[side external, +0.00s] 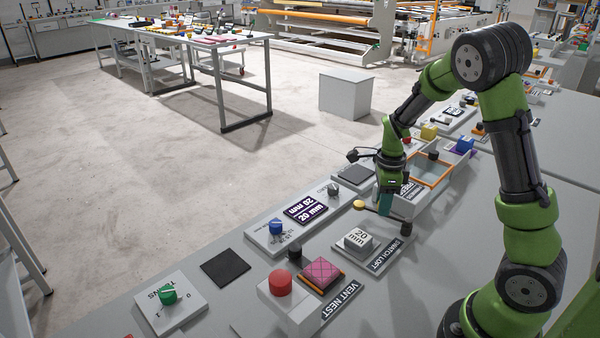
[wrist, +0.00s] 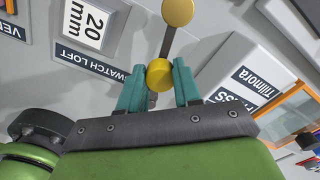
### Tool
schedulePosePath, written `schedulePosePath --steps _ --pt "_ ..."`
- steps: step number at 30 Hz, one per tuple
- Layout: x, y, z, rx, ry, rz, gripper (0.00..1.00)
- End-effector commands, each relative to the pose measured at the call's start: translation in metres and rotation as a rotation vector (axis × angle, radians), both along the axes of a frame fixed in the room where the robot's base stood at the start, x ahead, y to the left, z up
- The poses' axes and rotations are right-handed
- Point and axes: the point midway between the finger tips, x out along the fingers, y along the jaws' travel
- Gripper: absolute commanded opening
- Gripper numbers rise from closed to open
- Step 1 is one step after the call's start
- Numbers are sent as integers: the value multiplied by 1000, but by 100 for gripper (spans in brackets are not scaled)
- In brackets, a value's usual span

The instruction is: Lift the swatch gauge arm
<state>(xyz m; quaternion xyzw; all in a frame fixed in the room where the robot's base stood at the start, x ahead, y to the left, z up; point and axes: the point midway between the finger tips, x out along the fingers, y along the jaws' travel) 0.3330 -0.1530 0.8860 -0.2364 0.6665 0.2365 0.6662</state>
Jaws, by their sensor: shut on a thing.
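The swatch gauge arm (wrist: 168,45) is a thin dark bar with a yellow round pad (wrist: 178,11) at one end and a yellow knob (wrist: 159,75) at the other. My gripper (wrist: 158,82) has its teal fingers on both sides of the knob and is shut on it. In the side view my gripper (side external: 385,207) points down beside the Swatch Loft station, and the yellow pad (side external: 359,204) shows to its left. The knob is hidden there by the fingers. A white block marked 20 mm (side external: 358,240) stands near the Swatch Loft label (side external: 388,256).
A dark display (side external: 305,210) reads 20 mm. A red button (side external: 280,282), a pink quilted swatch (side external: 322,272), a blue knob (side external: 276,227) and a green knob (side external: 168,293) stand nearer. An orange-edged clear box (side external: 431,168) is behind my gripper.

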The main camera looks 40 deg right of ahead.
Motion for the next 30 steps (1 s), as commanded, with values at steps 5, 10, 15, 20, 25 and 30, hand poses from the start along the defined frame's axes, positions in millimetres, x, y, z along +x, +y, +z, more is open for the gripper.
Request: schedulePosePath --steps 5,10,15,20,25,30 --pt "1 -4 1 0 -3 -50 0" --pt "1 -6 1 -1 -3 -68 0" --pt "1 -6 1 -1 -3 -71 0" --pt "1 -6 1 -2 -4 -71 0" --pt "1 -6 1 -2 -4 -69 56" --pt "1 -5 1 -1 -2 -67 59"
